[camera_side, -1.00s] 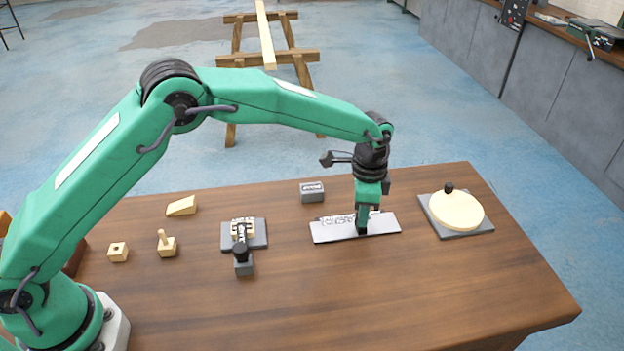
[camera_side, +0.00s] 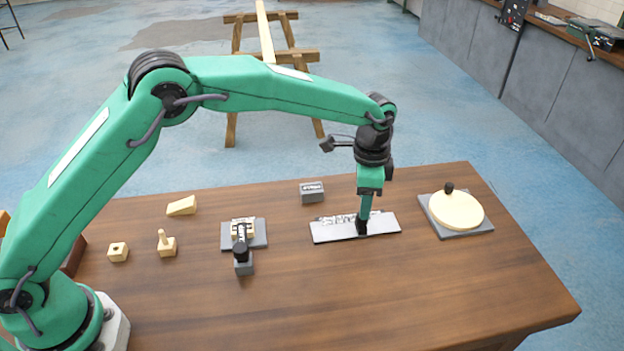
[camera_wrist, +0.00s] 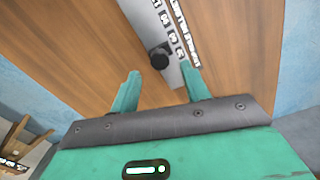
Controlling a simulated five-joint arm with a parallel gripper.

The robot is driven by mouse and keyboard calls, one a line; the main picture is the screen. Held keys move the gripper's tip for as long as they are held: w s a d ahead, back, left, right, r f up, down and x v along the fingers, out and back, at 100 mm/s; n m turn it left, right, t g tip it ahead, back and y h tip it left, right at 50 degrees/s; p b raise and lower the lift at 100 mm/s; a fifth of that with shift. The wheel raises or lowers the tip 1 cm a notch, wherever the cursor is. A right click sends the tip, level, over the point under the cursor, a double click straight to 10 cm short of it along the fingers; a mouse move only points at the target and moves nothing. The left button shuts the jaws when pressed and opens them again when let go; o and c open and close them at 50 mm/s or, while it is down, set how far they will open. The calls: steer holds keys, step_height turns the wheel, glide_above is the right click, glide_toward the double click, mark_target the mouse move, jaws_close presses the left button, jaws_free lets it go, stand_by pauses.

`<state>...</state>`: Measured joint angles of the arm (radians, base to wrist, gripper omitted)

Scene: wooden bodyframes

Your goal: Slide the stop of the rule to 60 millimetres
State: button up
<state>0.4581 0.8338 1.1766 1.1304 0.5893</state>
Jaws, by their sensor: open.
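The rule (camera_side: 328,234) is a flat grey plate with a marked scale along its far edge, lying on the table in the side view. It also shows in the wrist view (camera_wrist: 138,12), its numbers too small and tilted to read surely. The stop has a black knob (camera_side: 361,227) and stands on the rule, right of its middle in the side view. In the wrist view the knob (camera_wrist: 159,57) lies ahead of the gap between my fingertips, clear of both. My gripper (camera_side: 366,212) is open and empty, just above the stop.
A round cream disc (camera_side: 456,210) on a grey base stands to the right. A small grey block (camera_side: 312,191) is behind the rule. A grey fixture (camera_side: 259,233) with a black knob and several wooden pieces are to the left. The front table area is clear.

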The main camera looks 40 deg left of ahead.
steer(key=shift+r, duration=2.1)
steer(key=shift+a+r, duration=0.1)
steer(key=shift+a+r, duration=0.15)
steer(key=shift+r, duration=0.05)
steer(key=s+a+r+n+t, duration=0.1)
steer(key=s+a+r+n, duration=0.2)
steer(key=s+a+r, duration=0.35)
steer(key=s+a+r+n+t, duration=0.2)
steer(key=s+a+r, duration=0.2)
steer(key=a+r, duration=0.45)
steer(key=s+a+f+n+t, duration=0.1)
steer(key=s+a+n, duration=0.2)
steer(key=s, duration=0.7)
steer(key=s+a+f+n+t, duration=0.1)
steer(key=s+a+n, duration=0.3)
steer(key=s+a, duration=0.3)
steer(key=s, duration=0.3)
steer(key=shift+a+f+t, duration=0.3)
steer(key=shift+a+f, duration=0.05)
